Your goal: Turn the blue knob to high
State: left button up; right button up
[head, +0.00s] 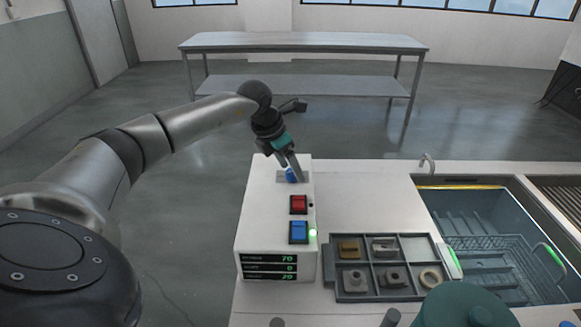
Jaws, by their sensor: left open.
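The blue knob (290,175) sits near the far end of the top of a white control box (262,212). It is partly hidden by my left gripper (294,176). The gripper reaches down from above, with its fingers at the knob, one on the near right side. The jaws are open; I cannot tell whether they touch the knob. The knob's pointer and setting marks are too small to read. My right gripper is not in view.
A grey parts tray (330,278) lies to the right, beside a tank (470,187) holding a wire basket (492,245).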

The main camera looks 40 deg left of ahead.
pick_arm(q)
jog(key=v, duration=1.4)
jog(key=shift+s+r+p, duration=0.25)
jog(key=shift+r+p, duration=0.05)
jog(key=shift+p, duration=0.1)
